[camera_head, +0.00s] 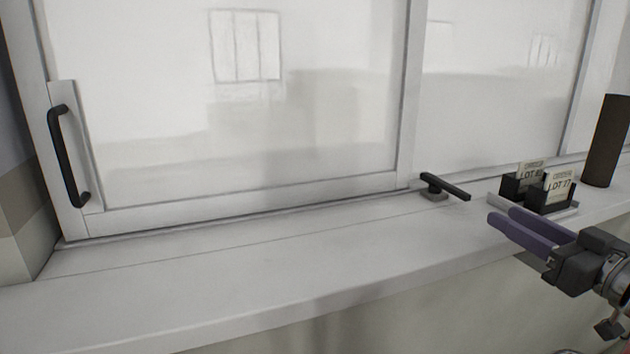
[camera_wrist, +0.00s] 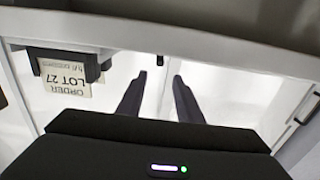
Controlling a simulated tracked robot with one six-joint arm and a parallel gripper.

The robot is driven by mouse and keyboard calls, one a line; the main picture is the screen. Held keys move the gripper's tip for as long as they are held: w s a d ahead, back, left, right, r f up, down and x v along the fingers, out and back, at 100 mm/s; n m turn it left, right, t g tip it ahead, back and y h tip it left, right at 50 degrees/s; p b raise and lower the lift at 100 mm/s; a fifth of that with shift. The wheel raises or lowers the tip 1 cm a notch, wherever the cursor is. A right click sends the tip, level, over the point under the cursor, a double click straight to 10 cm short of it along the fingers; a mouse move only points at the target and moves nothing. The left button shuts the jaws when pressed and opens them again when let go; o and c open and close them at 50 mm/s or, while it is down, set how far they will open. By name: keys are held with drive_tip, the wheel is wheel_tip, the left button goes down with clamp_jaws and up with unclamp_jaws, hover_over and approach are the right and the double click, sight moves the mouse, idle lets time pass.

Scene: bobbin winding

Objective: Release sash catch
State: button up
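The sash catch (camera_head: 443,187) is a black lever on a small base on the white sill, by the lower right corner of the sliding sash (camera_head: 250,204). Its lever points right and toward the front. My gripper (camera_head: 502,216) is to the right and front of the catch, apart from it, with its two purple fingers spread and nothing between them. In the wrist view my gripper (camera_wrist: 160,75) shows a gap between dark fingers. A small dark piece (camera_wrist: 160,60) beyond the tips may be the catch.
A black pull handle (camera_head: 68,157) is on the sash's left edge. Black card holders with lot cards (camera_head: 560,187) stand on a tray just behind my gripper; a card (camera_wrist: 64,74) also shows in the wrist view. A dark cylinder (camera_head: 607,140) stands at right. The left sill is clear.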

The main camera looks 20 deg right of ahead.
sight(469, 197)
drive_tip(key=shift+w+a, duration=0.2)
drive_tip(key=shift+w, duration=6.55)
drive_tip(key=shift+c, duration=0.5)
clamp_jaws()
